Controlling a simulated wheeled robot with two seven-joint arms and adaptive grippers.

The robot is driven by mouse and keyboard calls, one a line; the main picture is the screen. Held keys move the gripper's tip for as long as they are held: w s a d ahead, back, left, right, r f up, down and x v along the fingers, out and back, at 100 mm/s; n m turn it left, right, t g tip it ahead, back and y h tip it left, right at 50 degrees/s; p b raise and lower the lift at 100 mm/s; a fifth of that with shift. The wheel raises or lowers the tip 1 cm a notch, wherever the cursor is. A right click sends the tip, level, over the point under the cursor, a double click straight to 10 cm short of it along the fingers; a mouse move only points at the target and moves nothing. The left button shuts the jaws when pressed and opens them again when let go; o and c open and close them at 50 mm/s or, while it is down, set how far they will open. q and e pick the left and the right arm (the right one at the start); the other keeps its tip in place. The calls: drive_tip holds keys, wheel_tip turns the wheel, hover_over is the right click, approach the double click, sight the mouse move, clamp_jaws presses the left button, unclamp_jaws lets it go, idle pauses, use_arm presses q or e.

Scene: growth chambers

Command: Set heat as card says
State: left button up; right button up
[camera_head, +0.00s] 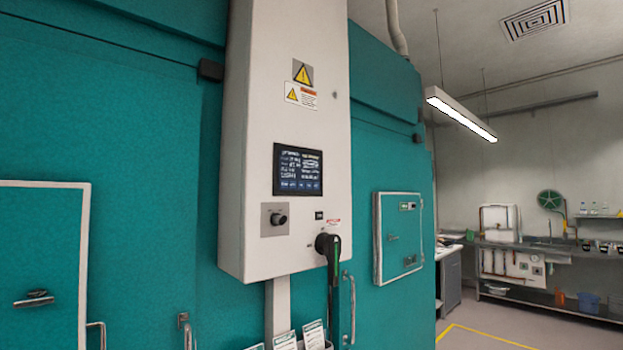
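A tall white control box (255,130) stands between teal chamber walls. Its dark screen (298,170) shows lines of text too small to read. Below the screen, a black knob (279,219) sits on a grey square plate. To its right is a black lever handle (333,262) with a green strip, pointing down. Several printed cards (313,335) stand at the bottom edge below the box, partly cut off; their text cannot be read. Neither of my grippers is in view.
Teal doors with metal handles flank the box, one at left (40,265) and a small hatch (399,237) at right. Yellow warning signs (302,73) are on the box. A sink bench (545,250) stands far right. Floor with a yellow line (480,335) is open at lower right.

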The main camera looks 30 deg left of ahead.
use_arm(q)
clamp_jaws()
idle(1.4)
